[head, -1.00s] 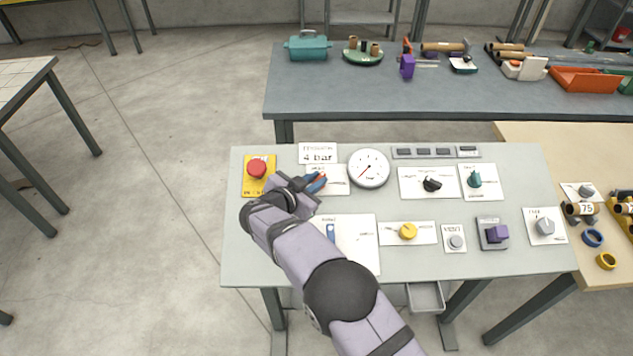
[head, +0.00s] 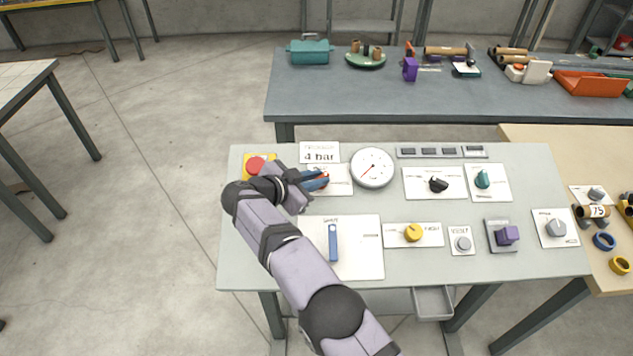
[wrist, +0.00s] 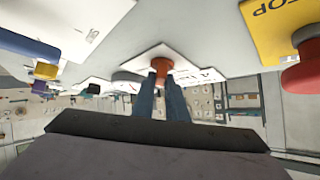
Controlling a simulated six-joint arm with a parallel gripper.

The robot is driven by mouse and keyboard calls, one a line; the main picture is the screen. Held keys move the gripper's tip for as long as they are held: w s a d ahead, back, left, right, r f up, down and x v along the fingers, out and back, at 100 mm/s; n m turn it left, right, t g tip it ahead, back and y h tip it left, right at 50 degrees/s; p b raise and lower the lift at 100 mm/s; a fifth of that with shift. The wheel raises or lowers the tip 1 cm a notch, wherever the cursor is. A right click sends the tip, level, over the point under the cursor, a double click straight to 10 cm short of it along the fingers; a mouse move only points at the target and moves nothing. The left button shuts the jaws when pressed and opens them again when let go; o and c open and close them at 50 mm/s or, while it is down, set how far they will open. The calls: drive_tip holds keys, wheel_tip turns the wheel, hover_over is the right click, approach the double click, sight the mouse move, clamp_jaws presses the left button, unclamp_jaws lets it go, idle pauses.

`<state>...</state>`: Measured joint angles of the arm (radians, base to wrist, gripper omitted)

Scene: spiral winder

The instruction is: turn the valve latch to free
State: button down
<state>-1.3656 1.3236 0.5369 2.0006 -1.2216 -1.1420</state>
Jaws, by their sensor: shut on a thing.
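My gripper (head: 318,181) is at the upper left of the grey control panel (head: 290,272), over a white label plate (head: 342,182). Its two blue fingers are closed on the sides of a red-orange knob (wrist: 161,66), seen in the wrist view on its white plate (wrist: 205,75). I take this knob for the valve latch, but its label is mostly hidden and I cannot read it. In the head view the fingers cover most of the knob, so its angle cannot be told.
A red stop button (head: 256,164) on a yellow plate is close left of my gripper. A round gauge (head: 372,168) stands to its right. A blue lever (head: 333,243) is below. Black (head: 438,185), teal (head: 482,179) and yellow (head: 413,232) knobs are farther right.

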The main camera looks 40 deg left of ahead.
drive_tip(key=shift+w+r, duration=0.1)
idle(0.7)
drive_tip(key=c, duration=1.8)
unclamp_jaws()
drive_tip(key=shift+o, duration=0.2)
drive_tip(key=shift+s+b, duration=0.2)
drive_tip(key=shift+b, duration=0.1)
drive_tip(key=shift+s+r, duration=0.25)
drive_tip(key=shift+s, duration=0.2)
drive_tip(key=shift+b+v, duration=1.2)
drive_tip(key=shift+v, duration=1.8)
